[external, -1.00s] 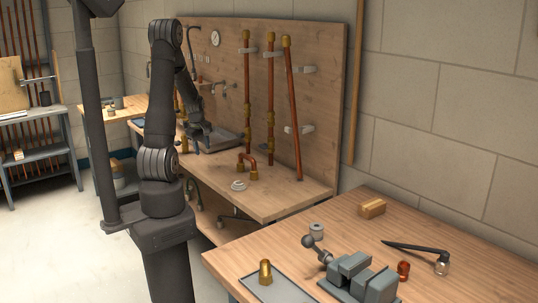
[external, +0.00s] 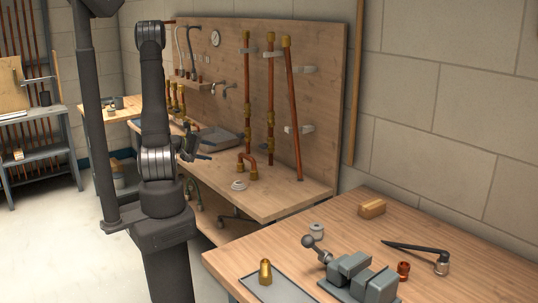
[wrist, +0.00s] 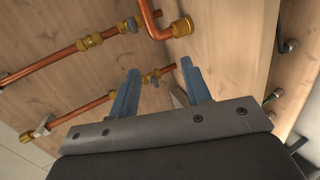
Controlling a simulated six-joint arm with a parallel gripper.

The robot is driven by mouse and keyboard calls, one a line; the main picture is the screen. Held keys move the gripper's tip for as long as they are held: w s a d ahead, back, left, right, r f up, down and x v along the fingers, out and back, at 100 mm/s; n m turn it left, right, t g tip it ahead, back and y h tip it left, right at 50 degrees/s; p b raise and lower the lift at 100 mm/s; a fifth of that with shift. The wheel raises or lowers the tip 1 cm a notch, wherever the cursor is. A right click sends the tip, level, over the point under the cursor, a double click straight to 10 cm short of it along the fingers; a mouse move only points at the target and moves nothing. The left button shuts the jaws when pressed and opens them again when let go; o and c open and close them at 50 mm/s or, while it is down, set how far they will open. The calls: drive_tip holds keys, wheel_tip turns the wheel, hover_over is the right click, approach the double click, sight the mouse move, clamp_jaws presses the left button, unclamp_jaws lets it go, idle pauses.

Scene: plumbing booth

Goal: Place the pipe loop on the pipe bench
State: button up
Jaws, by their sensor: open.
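The pipe loop (external: 248,163), a small copper U with brass ends, stands on the pipe bench (external: 285,197) in front of the upright board. In the wrist view, a bent copper pipe with a brass end (wrist: 182,27) at the top looks like this loop. My gripper (external: 206,150) is left of the loop in the external view, apart from it. In the wrist view my gripper (wrist: 160,69) has its two blue fingers spread with nothing between them. The bent pipe is beyond the fingertips.
Tall copper pipes (external: 270,105) are fixed to the board (external: 318,100) behind the bench. The right table holds a vise (external: 362,275) and fittings. Bench surface right of the loop is clear.

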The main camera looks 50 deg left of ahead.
drive_tip(key=d+h, duration=0.1)
drive_tip(key=d, duration=0.1)
approach(245, 156)
drive_tip(key=x, duration=0.3)
drive_tip(key=a+x, duration=0.1)
drive_tip(key=x, duration=0.1)
drive_tip(key=shift+w+d+f, duration=0.1)
drive_tip(key=shift+w+f, duration=0.25)
drive_tip(key=shift+d+x, duration=0.25)
drive_tip(key=shift+x, duration=0.85)
drive_tip(key=shift+d+x, duration=0.25)
drive_tip(key=shift+x, duration=0.8)
drive_tip(key=shift+w+f, duration=0.1)
drive_tip(key=shift+w, duration=0.35)
clamp_jaws()
